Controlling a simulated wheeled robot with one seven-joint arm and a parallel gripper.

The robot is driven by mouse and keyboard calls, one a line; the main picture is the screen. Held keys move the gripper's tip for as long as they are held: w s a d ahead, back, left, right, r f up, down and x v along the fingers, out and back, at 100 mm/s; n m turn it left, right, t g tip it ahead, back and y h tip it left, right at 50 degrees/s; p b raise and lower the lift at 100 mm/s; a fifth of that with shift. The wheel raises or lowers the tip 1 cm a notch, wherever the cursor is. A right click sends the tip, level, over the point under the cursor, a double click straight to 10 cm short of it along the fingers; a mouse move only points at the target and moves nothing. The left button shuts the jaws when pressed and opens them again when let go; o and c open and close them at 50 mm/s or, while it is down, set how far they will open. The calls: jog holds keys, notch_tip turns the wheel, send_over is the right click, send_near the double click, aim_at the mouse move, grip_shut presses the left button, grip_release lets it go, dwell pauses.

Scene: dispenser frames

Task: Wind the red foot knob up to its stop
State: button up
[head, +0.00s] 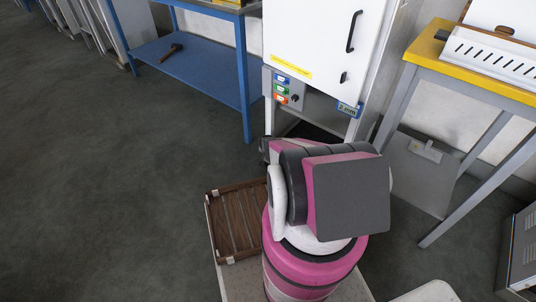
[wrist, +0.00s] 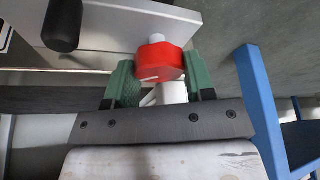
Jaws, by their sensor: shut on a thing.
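The red foot knob (wrist: 159,62) is in the upper middle of the wrist view. It is faceted and carries a short pale mark on its face. A white stem (wrist: 173,92) shows at its lower side and a pale stub at its top. My gripper (wrist: 160,72) is shut on the knob, with one green finger on each side. In the head view my arm hides the gripper and the knob. The white cabinet (head: 308,38) on its pale frame stands beyond my arm there.
A blue bench (head: 195,70) with a hammer (head: 173,50) on its lower shelf stands left of the cabinet. A yellow-edged table (head: 470,62) stands right, with a grey panel (head: 415,177) leaning below it. The left floor is clear.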

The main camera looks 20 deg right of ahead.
jog(key=shift+n+y, duration=0.3)
jog(key=shift+n, duration=0.6)
jog(key=o, duration=0.6)
jog(key=shift+o, duration=0.2)
jog(key=shift+r, duration=0.15)
jog(key=v, duration=1)
jog(key=shift+s+r, duration=0.25)
